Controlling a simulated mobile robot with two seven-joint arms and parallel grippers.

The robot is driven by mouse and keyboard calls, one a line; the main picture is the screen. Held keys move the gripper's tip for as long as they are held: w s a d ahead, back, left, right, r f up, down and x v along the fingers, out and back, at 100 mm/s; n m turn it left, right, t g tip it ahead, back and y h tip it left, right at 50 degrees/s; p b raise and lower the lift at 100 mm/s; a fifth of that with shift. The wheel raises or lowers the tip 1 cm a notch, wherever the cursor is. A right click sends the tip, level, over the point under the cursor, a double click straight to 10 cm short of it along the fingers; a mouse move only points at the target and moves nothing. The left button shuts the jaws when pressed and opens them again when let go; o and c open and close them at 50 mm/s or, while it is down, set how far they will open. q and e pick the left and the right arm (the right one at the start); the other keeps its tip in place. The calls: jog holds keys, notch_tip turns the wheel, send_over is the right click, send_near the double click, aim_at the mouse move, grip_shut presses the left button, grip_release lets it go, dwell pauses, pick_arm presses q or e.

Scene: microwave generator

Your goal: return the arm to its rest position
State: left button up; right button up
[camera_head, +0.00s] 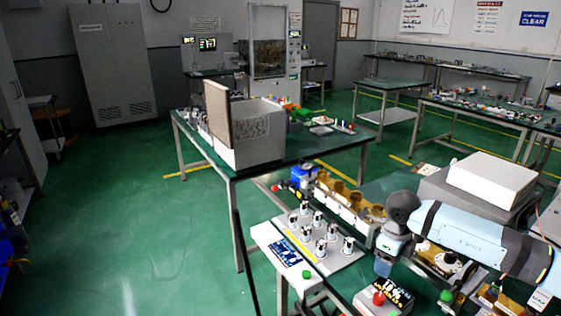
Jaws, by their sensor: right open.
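My right arm (468,236) comes in from the right, with light blue and dark grey links. It bends down at a dark round joint (403,205). My right gripper (383,266) is at its lower end, over the bench of equipment; it is small here and its fingers do not show clearly. I see nothing held in it. My left arm and gripper are out of view.
Below the arm are a panel with several metal posts (320,245), a row of brown cylinders (346,192) and a box with a red button (380,298). An open grey box (248,135) stands on the green table behind. The left floor (120,230) is clear.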

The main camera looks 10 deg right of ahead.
jog(key=s+a+f+y+p, duration=0.1)
jog(key=s+a+y, duration=0.2)
jog(key=a, duration=0.3)
jog(key=s+a+f+g+y+p, duration=0.1)
jog(key=s+a+y, duration=0.15)
jog(key=a, duration=0.35)
jog(key=s+a+f+y, duration=0.1)
jog(key=s+a+y, duration=0.1)
jog(key=a+y, duration=0.35)
jog(key=s+a+r+m+t+y+p, duration=0.2)
jog(key=a+r+m+t+y, duration=0.15)
jog(key=a+m, duration=0.2)
jog(key=s+a+r+m+t+y+p, duration=0.1)
jog(key=s+a+r+m+t+y, duration=0.3)
jog(key=m, duration=0.3)
jog(key=s+d+f+m+t+h+p, duration=0.2)
jog(key=s+d+f+m+h, duration=0.3)
jog(key=m, duration=0.9)
jog(key=s+d+f+m+t+h+p, duration=0.2)
jog(key=s+d+f+m+h, duration=0.3)
jog(key=m, duration=0.9)
jog(key=s+f+h, duration=0.3)
jog(key=f+h, duration=0.2)
jog(key=f, duration=0.1)
jog(key=shift+s+d+f+h, duration=0.15)
jog(key=shift+s+d+h, duration=0.1)
jog(key=shift+h, duration=0.1)
jog(key=shift+t, duration=0.25)
